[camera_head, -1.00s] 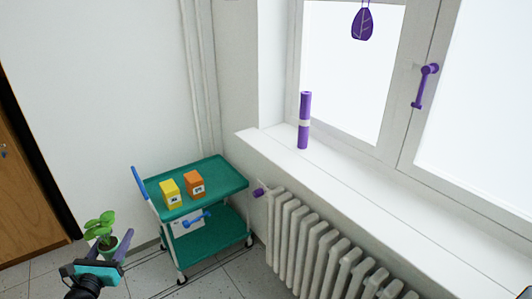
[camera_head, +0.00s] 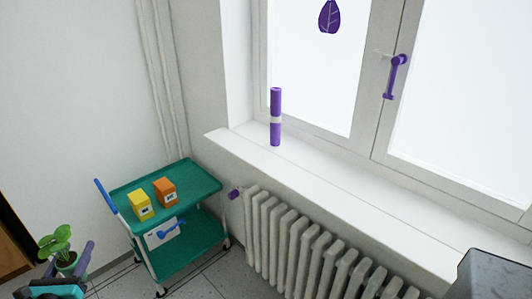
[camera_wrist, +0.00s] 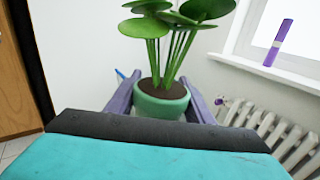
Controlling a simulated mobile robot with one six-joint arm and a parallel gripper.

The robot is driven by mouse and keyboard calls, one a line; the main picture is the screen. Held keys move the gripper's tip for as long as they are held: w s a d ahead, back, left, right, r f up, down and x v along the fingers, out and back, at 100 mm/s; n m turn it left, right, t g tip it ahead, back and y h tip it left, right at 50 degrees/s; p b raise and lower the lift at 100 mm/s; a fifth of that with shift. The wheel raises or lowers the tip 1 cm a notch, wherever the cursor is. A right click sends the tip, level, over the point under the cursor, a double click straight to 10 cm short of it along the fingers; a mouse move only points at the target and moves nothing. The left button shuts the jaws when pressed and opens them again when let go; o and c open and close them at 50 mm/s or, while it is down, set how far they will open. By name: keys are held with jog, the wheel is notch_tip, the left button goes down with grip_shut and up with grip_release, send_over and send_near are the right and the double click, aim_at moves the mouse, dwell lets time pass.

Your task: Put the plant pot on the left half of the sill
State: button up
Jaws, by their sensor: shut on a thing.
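The plant pot (camera_wrist: 162,106) is green with dark soil and round-leaved green stems. In the wrist view it sits upright between the two purple fingers of my gripper (camera_wrist: 160,100), which is shut on it. In the head view the potted plant (camera_head: 65,262) and my gripper (camera_head: 72,264) are at the lower left, left of the cart and well away from the sill. The white sill (camera_head: 300,168) runs below the window, from the corner toward the lower right. Part of the pot's lower front is hidden behind my gripper's body in the wrist view.
A purple tube (camera_head: 275,118) stands upright on the sill's far left part. The rest of the visible sill is bare. A white radiator (camera_head: 300,245) is below it. A green cart (camera_head: 200,185) carries a yellow box (camera_head: 141,205) and an orange box (camera_head: 165,192). A dark grey object (camera_head: 490,275) shows at lower right.

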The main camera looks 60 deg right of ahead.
jog(key=shift+d, duration=0.1)
jog(key=s+d+r+m+g+h, duration=0.1)
jog(key=s+d+m+g, duration=0.15)
jog(key=d, duration=1.05)
jog(key=s+d+r+m+g+h, duration=0.1)
jog(key=s+d+r+g, duration=0.15)
jog(key=d, duration=0.95)
jog(key=s+d+r+m+g+h, duration=0.1)
jog(key=d+m+g, duration=0.15)
jog(key=d, duration=1.05)
jog(key=s+d+r+m+g, duration=0.2)
jog(key=s+d+g, duration=0.2)
jog(key=s+d, duration=1)
jog(key=s+d+r+m+g+p, duration=0.1)
jog(key=s+d+g, duration=0.3)
jog(key=s+d, duration=1)
jog(key=shift+r+m, duration=0.7)
jog(key=shift+r, duration=0.2)
jog(key=shift+p, duration=0.3)
jog(key=p+x, duration=0.4)
jog(key=x, duration=1)
jog(key=shift+d+f+p, duration=0.3)
jog(key=shift+f, duration=0.1)
